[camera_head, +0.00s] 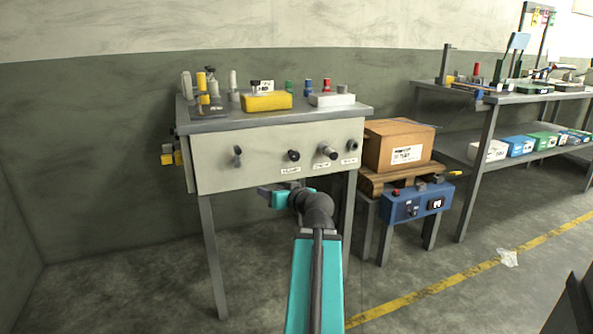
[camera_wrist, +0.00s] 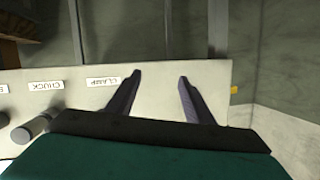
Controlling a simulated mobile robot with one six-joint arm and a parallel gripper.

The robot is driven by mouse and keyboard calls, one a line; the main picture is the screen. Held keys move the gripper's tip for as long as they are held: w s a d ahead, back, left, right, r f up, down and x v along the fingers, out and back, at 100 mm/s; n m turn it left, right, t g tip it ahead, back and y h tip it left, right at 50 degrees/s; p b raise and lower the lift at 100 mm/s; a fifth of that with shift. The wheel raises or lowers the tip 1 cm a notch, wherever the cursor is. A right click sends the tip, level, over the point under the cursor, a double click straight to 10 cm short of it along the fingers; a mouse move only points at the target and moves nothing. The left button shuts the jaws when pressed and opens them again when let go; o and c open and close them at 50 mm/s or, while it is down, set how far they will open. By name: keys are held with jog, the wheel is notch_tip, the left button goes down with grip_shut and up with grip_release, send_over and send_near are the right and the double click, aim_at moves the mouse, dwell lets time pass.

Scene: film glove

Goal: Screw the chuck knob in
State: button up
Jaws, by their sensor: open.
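The chuck knob (camera_head: 329,152) is a grey cylinder sticking out of the pale front panel (camera_head: 220,175) of the workbench, above a small white label. In the wrist view, which is upside down, the chuck knob (camera_wrist: 30,129) is at the lower left near the label reading CHUCK. My gripper (camera_head: 264,190) is open and empty, in front of the panel's lower edge, below and left of the chuck knob. In the wrist view my gripper (camera_wrist: 160,75) has its two dark fingers apart, with nothing between them, beside the CLAMP label (camera_wrist: 103,82).
Other dark knobs sit on the panel: one at left (camera_head: 238,156), one beside the chuck knob (camera_head: 293,155) and one at right (camera_head: 352,145). A cardboard box (camera_head: 398,145) stands right of the bench above a blue control box (camera_head: 415,202). The floor at left is clear.

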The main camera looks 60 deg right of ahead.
aim_at(293, 155)
jog(key=s+d+r+t+h+b, duration=0.1)
jog(key=s+d+r+h+b, duration=0.3)
jog(key=s, duration=0.7)
notch_tip(293, 155, up, 3)
jog(key=shift+d+r+m+b, duration=0.2)
jog(key=shift+d+m+b, duration=0.2)
jog(key=shift+d+b, duration=0.5)
jog(key=shift+w+r+p, duration=0.1)
jog(key=shift+w+p, duration=0.25)
jog(key=shift+p, duration=0.4)
jog(key=p+x, duration=0.2)
jog(key=p, duration=0.2)
jog(key=shift+w, duration=0.1)
jog(key=w+d+p, duration=0.1)
jog(key=p, duration=0.5)
jog(key=shift+w, duration=0.1)
jog(key=p, duration=0.5)
jog(key=shift+w+d+p, duration=0.2)
jog(key=shift+w+p, duration=0.1)
jog(key=shift+w, duration=0.1)
